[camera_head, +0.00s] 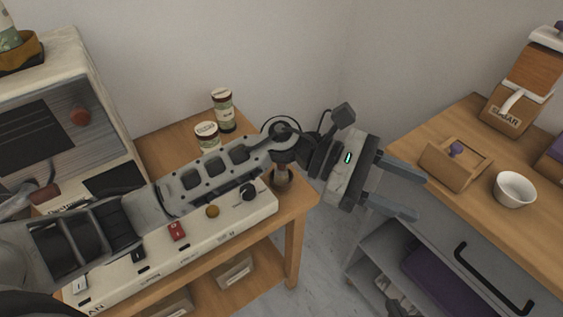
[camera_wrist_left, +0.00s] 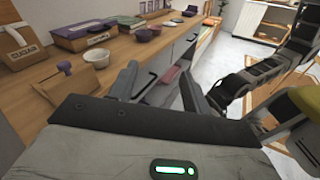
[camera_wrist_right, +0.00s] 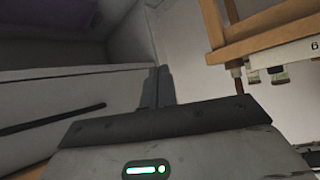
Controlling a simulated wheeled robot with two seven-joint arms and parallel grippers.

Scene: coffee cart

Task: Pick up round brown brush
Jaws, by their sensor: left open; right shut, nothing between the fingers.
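A small round brown object (camera_head: 282,181), which may be the round brown brush, stands near the right end of the coffee machine's table. My left arm partly covers it, so I cannot tell for sure what it is. My left gripper (camera_head: 418,194) is open and empty, to the right of this object and in front of the right counter's edge. Its two spread fingers also show in the left wrist view (camera_wrist_left: 158,88). My right gripper (camera_wrist_right: 157,86) is shut and empty in the right wrist view, by a grey cabinet front; the head view does not show it.
The coffee machine (camera_head: 100,130) stands on a wooden table at left, with two jars (camera_head: 223,110) behind my arm. On the right counter (camera_head: 420,142) are a wooden box with a purple knob (camera_head: 455,165), a white bowl (camera_head: 514,189) and a sugar dispenser (camera_head: 525,85). A floor gap separates table and counter.

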